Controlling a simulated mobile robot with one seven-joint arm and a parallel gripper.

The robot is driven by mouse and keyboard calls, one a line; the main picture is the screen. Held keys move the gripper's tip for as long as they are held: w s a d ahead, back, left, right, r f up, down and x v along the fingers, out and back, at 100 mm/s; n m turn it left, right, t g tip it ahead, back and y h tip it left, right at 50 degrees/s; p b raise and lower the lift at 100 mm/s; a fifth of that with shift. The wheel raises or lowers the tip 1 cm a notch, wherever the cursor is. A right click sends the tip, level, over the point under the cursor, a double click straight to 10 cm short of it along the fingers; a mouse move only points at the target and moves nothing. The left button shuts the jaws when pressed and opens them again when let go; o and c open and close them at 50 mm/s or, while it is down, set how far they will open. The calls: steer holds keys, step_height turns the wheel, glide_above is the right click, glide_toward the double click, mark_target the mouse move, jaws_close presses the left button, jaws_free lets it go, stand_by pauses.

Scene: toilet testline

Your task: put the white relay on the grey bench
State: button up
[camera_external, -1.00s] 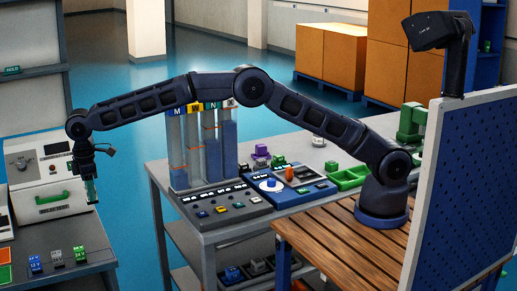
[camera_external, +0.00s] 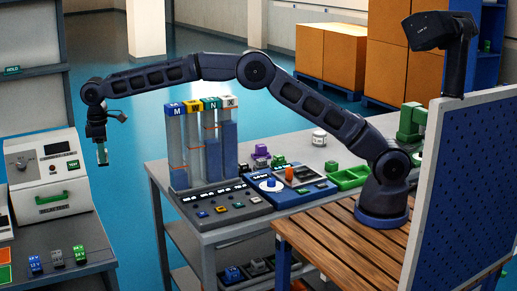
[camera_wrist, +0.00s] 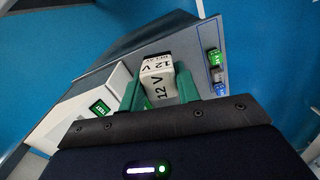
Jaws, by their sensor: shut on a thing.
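The white relay (camera_wrist: 157,76), marked "12 V" in black, is between the green fingers of my gripper (camera_wrist: 159,90) in the wrist view. The fingers are shut on its two sides. In the external view my gripper (camera_external: 102,156) hangs in the air at the left, over the blue floor beside the tester. The relay is small there and mostly hidden by the fingers. A grey bench (camera_external: 345,157) stands in the middle, well to the right of my gripper. A darker grey bench (camera_external: 78,226) is at the lower left.
The white tester (camera_external: 48,180) with a green handle stands on the left bench, near several small relays (camera_external: 57,258). The middle bench holds clear tubes (camera_external: 203,150), control panels (camera_external: 222,208), a green tray (camera_external: 350,177) and a white jar (camera_external: 319,137). Blue floor separates the benches.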

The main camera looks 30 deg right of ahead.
steer(key=w+d+m, duration=0.3)
steer(key=w+d, duration=0.9)
steer(key=w, duration=0.3)
steer(key=w+d+m, duration=0.2)
steer(key=w+d, duration=0.5)
steer(key=d, duration=0.7)
steer(key=w+d+m, duration=0.2)
steer(key=w+d, duration=0.5)
steer(key=d, duration=0.7)
steer(key=w+d+m, duration=0.3)
steer(key=w+d, duration=0.5)
steer(key=d, duration=0.6)
steer(key=s+d+m, duration=0.2)
steer(key=d+m, duration=0.1)
steer(key=d, duration=1.7)
steer(key=s+d+m, duration=0.2)
steer(key=d+m, duration=0.1)
steer(key=d, duration=1.7)
steer(key=f, duration=2)
steer(key=shift+w+a+f, duration=0.1)
steer(key=shift+w+a, duration=0.05)
steer(key=shift+w, duration=0.1)
steer(key=shift+f, duration=2.55)
steer(key=shift+f, duration=0.1)
